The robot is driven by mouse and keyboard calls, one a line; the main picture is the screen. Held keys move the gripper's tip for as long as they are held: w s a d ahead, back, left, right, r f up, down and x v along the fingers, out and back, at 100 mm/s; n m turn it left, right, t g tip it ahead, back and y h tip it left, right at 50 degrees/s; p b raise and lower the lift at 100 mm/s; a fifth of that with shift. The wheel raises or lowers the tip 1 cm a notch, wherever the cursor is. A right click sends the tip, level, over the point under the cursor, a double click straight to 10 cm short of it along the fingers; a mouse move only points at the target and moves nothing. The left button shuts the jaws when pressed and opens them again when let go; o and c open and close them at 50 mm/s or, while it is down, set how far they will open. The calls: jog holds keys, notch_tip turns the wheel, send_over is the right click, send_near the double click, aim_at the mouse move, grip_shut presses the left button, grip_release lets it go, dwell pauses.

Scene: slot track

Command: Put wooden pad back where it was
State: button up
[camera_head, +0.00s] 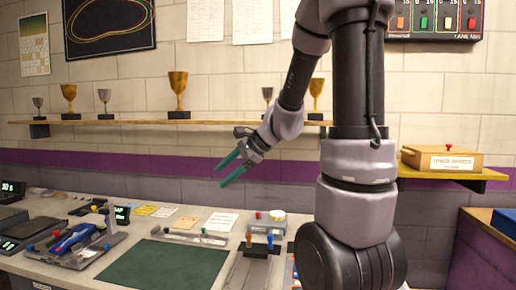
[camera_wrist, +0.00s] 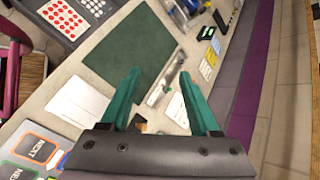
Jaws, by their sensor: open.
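My gripper (camera_head: 222,176) has teal fingers and hangs in the air above the back of the counter (camera_head: 50,204), in front of the wall. In the wrist view my gripper (camera_wrist: 159,74) is open, with nothing between its fingertips. I cannot surely make out the wooden pad. A small brown piece (camera_wrist: 138,121) shows low between the fingers in the wrist view, partly hidden by the gripper; I cannot tell if it is the pad. A flat tan piece (camera_head: 184,222) lies on the counter in the head view, and it looks like a card.
A dark green mat (camera_head: 163,264) lies at the counter's front. A blue tool (camera_head: 74,238) sits on a grey stand at left. A slotted fixture with knobs (camera_head: 252,266) is at right. Trophies (camera_head: 178,92) line a shelf; a wooden box (camera_head: 441,159) is on another.

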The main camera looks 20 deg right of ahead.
jog(key=s+d+r+n+h, duration=0.1)
jog(key=s+r+n+h, duration=0.1)
jog(key=s+r+n, duration=0.3)
jog(key=s+d+r+n+t+h, duration=0.1)
jog(key=s+d+r+n+h, duration=0.1)
jog(key=s+n, duration=0.5)
jog(key=shift+s+r+h, duration=0.7)
jog(key=shift+s+r, duration=0.7)
jog(key=shift+s, duration=0.9)
